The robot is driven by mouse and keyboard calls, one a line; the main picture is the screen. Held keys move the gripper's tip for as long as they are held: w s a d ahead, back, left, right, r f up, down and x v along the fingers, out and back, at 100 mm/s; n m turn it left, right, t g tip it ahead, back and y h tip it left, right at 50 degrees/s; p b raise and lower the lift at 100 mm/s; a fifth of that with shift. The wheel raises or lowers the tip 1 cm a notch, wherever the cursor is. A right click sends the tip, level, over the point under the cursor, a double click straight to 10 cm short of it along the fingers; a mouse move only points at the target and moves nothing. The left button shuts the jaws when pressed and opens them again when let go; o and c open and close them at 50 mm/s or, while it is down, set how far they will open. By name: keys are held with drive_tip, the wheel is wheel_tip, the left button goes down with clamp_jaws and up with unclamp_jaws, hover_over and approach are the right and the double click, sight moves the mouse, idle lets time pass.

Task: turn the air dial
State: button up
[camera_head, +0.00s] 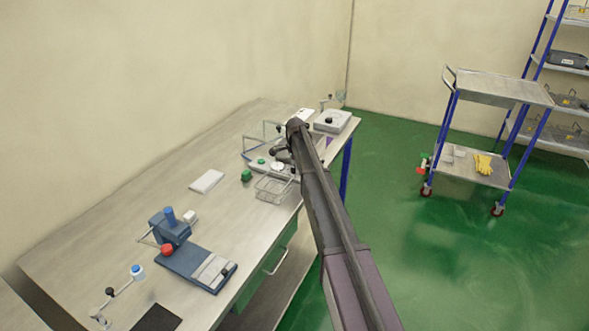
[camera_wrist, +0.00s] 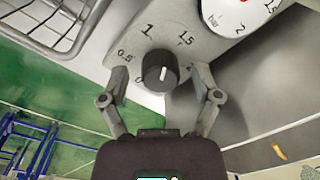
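The air dial is a round black knob (camera_wrist: 161,71) with a white pointer line on a grey panel (camera_wrist: 200,38). Printed marks 0, 0.5, 1 and 1.5 run around it. The white line stands nearly upright in the wrist view. My gripper (camera_wrist: 160,77) is open, with one finger on each side of the knob and a visible gap on both sides. In the head view my gripper (camera_head: 283,151) is at the far end of the bench, and my arm partly hides the station there. The knob cannot be made out in that view.
A white pressure gauge (camera_wrist: 240,10) sits close beyond the knob. A wire basket (camera_head: 273,188) stands at the bench edge and also shows in the wrist view (camera_wrist: 52,28). A green block (camera_head: 246,176) and a blue press (camera_head: 170,229) are on the bench (camera_head: 130,222). A cart (camera_head: 500,88) stands right.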

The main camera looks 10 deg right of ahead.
clamp_jaws()
